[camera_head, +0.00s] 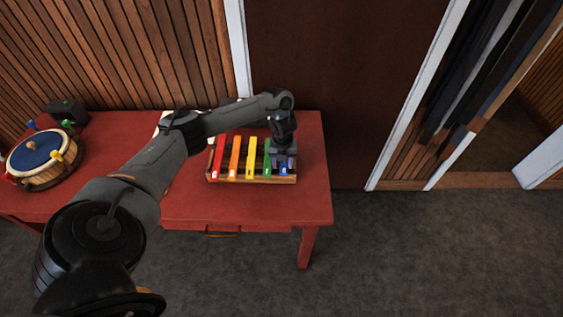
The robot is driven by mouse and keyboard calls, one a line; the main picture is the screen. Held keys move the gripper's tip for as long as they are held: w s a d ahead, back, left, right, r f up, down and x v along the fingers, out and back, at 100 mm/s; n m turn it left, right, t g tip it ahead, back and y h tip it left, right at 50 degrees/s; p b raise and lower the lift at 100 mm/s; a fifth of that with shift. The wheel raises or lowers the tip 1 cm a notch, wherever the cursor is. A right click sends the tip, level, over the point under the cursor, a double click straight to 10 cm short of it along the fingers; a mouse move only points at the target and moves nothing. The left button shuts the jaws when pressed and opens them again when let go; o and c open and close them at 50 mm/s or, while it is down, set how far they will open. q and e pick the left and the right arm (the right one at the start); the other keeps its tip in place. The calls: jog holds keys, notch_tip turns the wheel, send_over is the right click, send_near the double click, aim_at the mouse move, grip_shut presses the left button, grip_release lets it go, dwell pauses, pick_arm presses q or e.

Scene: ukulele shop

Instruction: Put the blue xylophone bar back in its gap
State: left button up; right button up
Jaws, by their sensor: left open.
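The xylophone (240,181) stands on the red table, with its coloured bars in a row in a wooden frame. The blue bar (284,169) shows its near end at the right part of the row, just right of the green bar (267,168). The rest of it is hidden under my left gripper (284,156). I cannot tell whether the bar lies fully seated in its gap. My left gripper points down right over the blue bar, open, its fingertips too small and dark to show contact. My right gripper is out of view.
The red table (185,208) has bare room in front of the xylophone and at its right end. A drum with a blue top (40,150) and a dark box (67,112) stand at the left. A pale item behind my left arm is partly hidden.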

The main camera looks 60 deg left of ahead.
pick_arm(q)
jog(key=shift+w+d, duration=0.2)
jog(key=shift+w, duration=0.05)
